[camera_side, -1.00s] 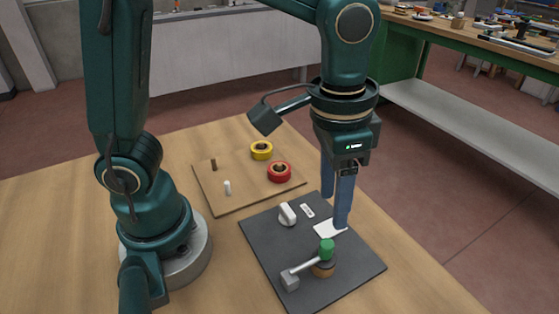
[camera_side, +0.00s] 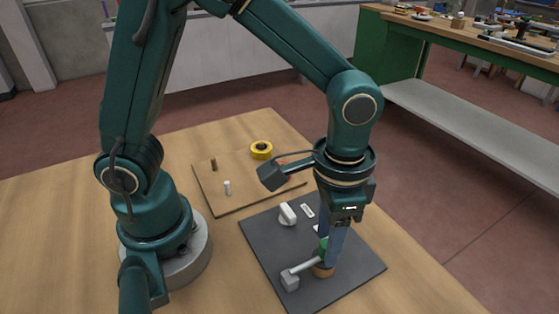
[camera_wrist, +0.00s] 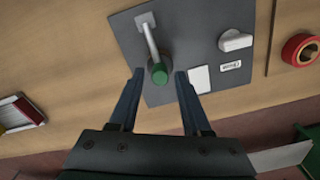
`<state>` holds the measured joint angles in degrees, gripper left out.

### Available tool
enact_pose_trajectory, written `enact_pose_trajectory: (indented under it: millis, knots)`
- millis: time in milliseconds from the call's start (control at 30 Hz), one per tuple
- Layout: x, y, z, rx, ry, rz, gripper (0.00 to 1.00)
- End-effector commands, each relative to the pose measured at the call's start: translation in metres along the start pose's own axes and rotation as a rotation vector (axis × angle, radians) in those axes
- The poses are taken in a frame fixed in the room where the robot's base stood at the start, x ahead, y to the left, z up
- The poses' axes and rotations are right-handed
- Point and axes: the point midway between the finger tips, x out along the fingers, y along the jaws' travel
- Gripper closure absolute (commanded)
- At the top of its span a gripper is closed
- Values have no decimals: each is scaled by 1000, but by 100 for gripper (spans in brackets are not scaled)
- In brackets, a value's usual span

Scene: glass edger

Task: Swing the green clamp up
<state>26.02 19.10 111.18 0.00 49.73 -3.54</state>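The clamp is a grey lever (camera_side: 304,266) with a green knob (camera_wrist: 159,74) at its end. It lies low over the dark grey plate (camera_side: 270,246), running from a grey pivot block (camera_side: 289,281) to a round tan rest (camera_side: 323,270). My gripper (camera_wrist: 158,72) has its two blue fingers apart, one on each side of the green knob in the wrist view, with a gap on both sides. In the side view the fingers (camera_side: 335,250) reach down at the knob and partly hide it.
The plate also carries a white knob (camera_side: 287,213) and a small label (camera_side: 308,210). A wooden board (camera_side: 215,198) behind holds a yellow ring (camera_side: 261,149), pegs and, in the wrist view, a red ring (camera_wrist: 300,49). A red-and-white item (camera_wrist: 20,113) lies at far left there.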

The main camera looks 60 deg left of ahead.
Motion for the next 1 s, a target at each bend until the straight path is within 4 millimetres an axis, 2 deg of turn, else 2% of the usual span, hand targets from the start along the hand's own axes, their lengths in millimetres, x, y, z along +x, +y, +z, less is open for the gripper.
enact_pose_trajectory:
  millis: [33,100,1000]
  knots:
    - [0,0,0,0,0,0,75]
    - [0,0,0,0,0,0,100]
    - [-1,0,0,0,1,0,100]
